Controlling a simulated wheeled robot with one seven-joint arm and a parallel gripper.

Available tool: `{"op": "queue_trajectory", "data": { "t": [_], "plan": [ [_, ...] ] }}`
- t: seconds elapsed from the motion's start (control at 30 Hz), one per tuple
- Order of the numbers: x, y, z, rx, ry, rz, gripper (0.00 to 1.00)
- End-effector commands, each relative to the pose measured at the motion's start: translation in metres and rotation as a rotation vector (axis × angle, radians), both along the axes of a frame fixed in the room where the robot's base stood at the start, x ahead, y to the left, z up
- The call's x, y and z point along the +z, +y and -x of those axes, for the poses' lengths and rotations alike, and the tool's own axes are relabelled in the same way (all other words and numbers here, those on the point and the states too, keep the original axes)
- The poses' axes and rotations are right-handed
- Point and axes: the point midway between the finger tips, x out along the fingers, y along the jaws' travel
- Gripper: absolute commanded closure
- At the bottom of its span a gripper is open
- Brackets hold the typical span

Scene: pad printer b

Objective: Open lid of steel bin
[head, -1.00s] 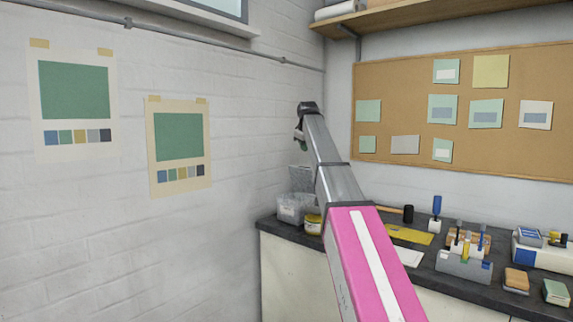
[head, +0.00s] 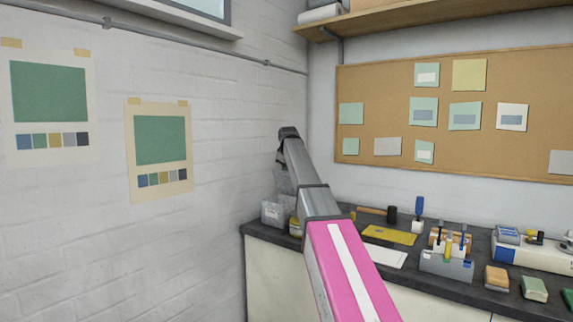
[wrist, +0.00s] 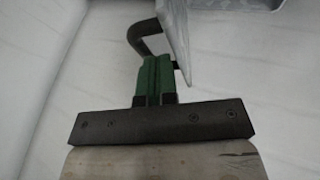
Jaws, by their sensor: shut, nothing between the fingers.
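The steel bin (head: 271,214) is a small grey box on the left end of the worktop in the head view. Its lid (head: 284,182) stands raised above the box, partly behind my arm. In the wrist view the lid (wrist: 177,28) is a grey plate seen nearly edge-on, with a black bent handle (wrist: 143,32) on its left side. My gripper (wrist: 156,62), with green fingers, is shut and empty, its tips close to the handle and the lid. I cannot tell whether they touch. In the head view my arm hides most of the gripper.
A yellow-labelled jar (head: 296,227) stands just right of the bin. A hammer (head: 380,214), a yellow sheet (head: 390,235), a white sheet (head: 375,256) and a grey tool caddy (head: 446,265) lie further right on the worktop (head: 415,283). The white wall (head: 225,200) is close on the left.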

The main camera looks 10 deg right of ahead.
Motion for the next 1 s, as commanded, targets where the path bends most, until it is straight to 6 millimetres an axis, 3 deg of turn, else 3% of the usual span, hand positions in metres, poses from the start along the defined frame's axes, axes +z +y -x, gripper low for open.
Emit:
{"op": "queue_trajectory", "data": {
  "t": [0.37,0.73,1.0],
  "plan": [
    [0.0,-0.001,-0.002,0.0,0.005,-0.006,1.0],
    [0.002,-0.029,-0.033,-0.001,0.184,-0.183,1.0],
    [-0.002,-0.043,-0.043,0.0,0.197,-0.197,1.0]
  ]
}}
